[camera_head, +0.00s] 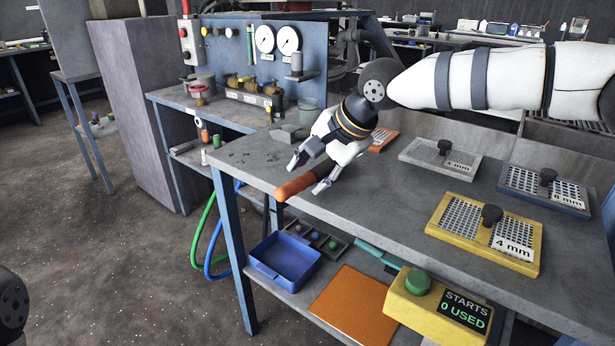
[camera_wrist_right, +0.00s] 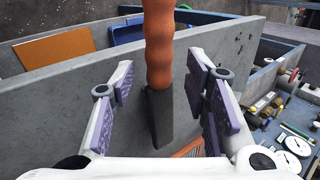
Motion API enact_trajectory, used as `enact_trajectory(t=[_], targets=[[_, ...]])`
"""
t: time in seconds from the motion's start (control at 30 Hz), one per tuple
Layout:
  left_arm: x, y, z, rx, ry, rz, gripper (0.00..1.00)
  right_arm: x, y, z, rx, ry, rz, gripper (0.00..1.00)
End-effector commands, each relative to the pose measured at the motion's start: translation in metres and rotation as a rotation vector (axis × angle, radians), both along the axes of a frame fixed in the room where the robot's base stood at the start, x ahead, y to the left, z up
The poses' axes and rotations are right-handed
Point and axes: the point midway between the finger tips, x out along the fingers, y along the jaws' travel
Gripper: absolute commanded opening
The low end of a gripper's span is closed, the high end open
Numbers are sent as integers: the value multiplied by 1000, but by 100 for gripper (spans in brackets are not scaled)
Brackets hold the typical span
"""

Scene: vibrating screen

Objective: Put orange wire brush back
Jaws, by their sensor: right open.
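The orange wire brush shows its orange handle (camera_head: 297,185) at the front left corner of the grey table, sticking out past the edge. In the right wrist view its ribbed handle (camera_wrist_right: 158,45) runs down from the top into a dark block-like part. My right gripper (camera_head: 306,176) is over that corner, with its fingers apart. In the wrist view the open fingers (camera_wrist_right: 165,90) stand on either side of the brush, with visible gaps. I cannot tell whether the brush rests on the table. My left gripper is out of view.
Screens lie on the table, including a yellow 4 mm one (camera_head: 450,215) and a grey 1 mm one (camera_head: 410,155). A valve panel with gauges (camera_head: 265,40) stands behind left. Below are a blue bin (camera_head: 262,268), an orange sheet (camera_head: 350,300) and a yellow starts box (camera_head: 400,305).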

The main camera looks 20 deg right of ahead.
Motion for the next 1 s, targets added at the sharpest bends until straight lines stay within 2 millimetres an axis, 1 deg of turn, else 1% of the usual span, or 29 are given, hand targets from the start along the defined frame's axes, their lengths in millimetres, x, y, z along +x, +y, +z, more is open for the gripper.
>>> enact_trajectory(t=[0.03, 0.1, 0.2, 0.33, 0.5, 1.0], targets=[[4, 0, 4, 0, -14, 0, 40, -6, -4, 19, 3, -12, -1, 42], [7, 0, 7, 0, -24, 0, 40, -15, -11, 37, 4, -13, -1, 42], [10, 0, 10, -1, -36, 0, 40, -28, -19, 58, 2, -12, 0, 42], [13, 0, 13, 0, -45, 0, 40, -40, -27, 77, 1, -8, 0, 42], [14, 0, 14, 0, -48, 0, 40, -46, -31, 85, 1, -3, 2, 42], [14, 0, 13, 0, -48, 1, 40, -46, -31, 84, 0, -2, 2, 42]])
